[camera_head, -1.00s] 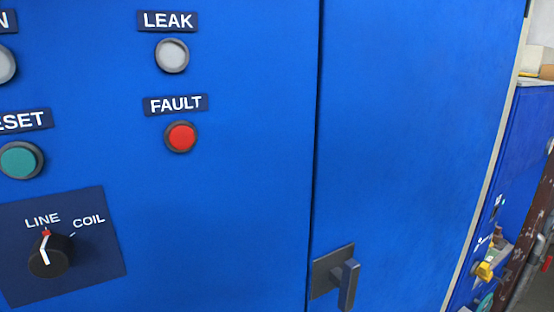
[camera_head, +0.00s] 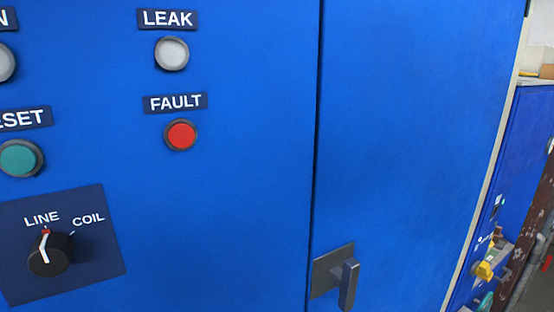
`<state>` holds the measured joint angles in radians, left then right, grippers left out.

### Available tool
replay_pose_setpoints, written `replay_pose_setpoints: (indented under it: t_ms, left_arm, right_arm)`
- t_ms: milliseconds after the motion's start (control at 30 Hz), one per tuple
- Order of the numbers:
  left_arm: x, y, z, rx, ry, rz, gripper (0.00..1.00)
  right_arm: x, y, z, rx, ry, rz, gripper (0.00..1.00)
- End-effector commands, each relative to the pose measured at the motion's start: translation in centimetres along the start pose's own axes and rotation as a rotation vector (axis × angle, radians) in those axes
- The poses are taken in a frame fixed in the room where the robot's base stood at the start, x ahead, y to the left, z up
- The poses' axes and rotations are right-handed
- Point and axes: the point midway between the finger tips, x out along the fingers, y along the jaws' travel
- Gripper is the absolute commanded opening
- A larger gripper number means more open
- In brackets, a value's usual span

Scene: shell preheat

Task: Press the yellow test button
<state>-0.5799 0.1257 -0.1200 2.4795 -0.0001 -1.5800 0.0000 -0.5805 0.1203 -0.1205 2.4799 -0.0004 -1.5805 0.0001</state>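A small yellow part (camera_head: 484,270) shows at the lower right, on the far blue cabinet; it is too small to tell whether it is a button or a knob. No yellow button shows on the near blue panel (camera_head: 240,200). That panel carries a red FAULT light or button (camera_head: 181,135), a white LEAK light (camera_head: 172,54), a green button (camera_head: 20,158) under a label ending in "ESET", and a black LINE/COIL selector knob (camera_head: 50,254) pointing near LINE. Neither of my grippers is in view.
A dark door handle (camera_head: 347,284) sticks out from the blue door right of the panel seam. The second blue cabinet (camera_head: 522,150) stands farther back at the right, beside a worn brown post (camera_head: 528,235) and grey pipes. Boxes (camera_head: 537,64) sit on top of it.

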Motion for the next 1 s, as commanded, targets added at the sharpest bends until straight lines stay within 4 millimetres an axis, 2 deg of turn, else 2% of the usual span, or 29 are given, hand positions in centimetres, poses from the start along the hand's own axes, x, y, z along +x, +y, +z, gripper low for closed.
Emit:
replay_pose_setpoints:
  t_ms: [67, 1000]
  left_arm:
    - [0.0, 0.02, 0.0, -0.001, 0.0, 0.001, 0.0]
    - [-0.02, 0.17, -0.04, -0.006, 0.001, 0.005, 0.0]
  right_arm:
    - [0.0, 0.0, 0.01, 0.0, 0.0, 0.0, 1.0]
    - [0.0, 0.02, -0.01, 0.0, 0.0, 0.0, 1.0]
